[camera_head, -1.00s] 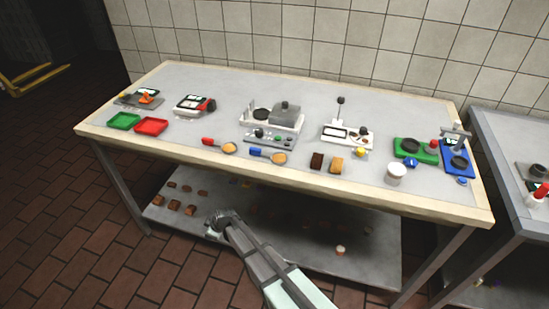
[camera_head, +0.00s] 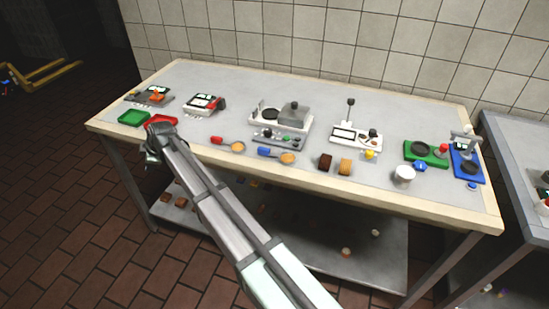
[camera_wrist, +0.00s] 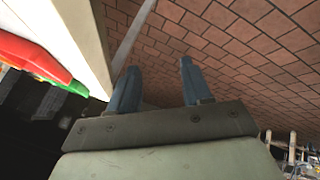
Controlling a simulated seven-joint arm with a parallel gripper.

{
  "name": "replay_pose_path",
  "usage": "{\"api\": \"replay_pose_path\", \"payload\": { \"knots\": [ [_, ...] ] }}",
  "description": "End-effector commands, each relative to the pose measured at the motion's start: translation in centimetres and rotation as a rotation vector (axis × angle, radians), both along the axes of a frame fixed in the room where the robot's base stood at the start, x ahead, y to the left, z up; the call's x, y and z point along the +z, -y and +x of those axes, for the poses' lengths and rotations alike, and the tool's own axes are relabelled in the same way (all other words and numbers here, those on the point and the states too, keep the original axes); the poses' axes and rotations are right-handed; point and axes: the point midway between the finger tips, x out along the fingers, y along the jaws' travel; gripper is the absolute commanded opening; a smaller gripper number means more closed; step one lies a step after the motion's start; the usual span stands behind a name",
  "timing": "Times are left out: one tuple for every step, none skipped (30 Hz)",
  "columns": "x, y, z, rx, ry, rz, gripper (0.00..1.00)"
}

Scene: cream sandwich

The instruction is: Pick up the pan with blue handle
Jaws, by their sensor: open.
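The pan with the blue handle (camera_head: 264,152) lies near the front edge of the table, its round pan part (camera_head: 287,158) pointing right. My gripper (camera_head: 152,155) is in front of the table's front left edge, well to the left of the pan, near the trays. In the wrist view, my gripper (camera_wrist: 158,85) shows two blue fingers spread apart with nothing between them, over the brick floor. The blue-handled pan does not show in the wrist view.
A red-handled pan (camera_head: 217,141) lies just left of the blue-handled one. A grey stove (camera_head: 281,122) stands behind the pans. Dark and tan blocks (camera_head: 325,163) lie to the right.

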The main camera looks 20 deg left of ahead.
Motion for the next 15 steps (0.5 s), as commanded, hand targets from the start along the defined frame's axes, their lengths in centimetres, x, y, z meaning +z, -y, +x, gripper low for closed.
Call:
{"api": "replay_pose_path", "payload": {
  "knots": [
    [2.1,2.1,2.2,-0.026,-0.003,-0.034,0.49],
    [3.1,3.4,3.3,-0.041,-0.008,-0.058,0.49],
    [4.3,5.2,4.7,-0.063,-0.015,-0.092,0.49],
    [5.4,6.6,5.8,-0.081,-0.021,-0.116,0.49],
    [6.3,8.1,6.8,-0.1,-0.029,-0.143,0.49],
    [7.6,10.3,8.1,-0.131,-0.041,-0.179,0.49],
    [8.6,12.1,9.1,-0.154,-0.05,-0.208,0.49],
    [9.5,13.9,10.0,-0.18,-0.062,-0.236,0.49],
    [10.6,16.4,11.1,-0.216,-0.079,-0.274,0.49],
    [11.4,18.2,11.8,-0.244,-0.094,-0.301,0.49],
    [12.1,20.1,12.5,-0.271,-0.109,-0.33,0.49],
    [13.0,22.5,13.3,-0.309,-0.129,-0.364,0.49],
    [13.6,24.2,13.7,-0.336,-0.147,-0.389,0.49],
    [14.1,25.9,14.1,-0.363,-0.162,-0.413,0.49],
    [14.8,27.9,14.5,-0.398,-0.182,-0.441,0.49]
  ]
}}
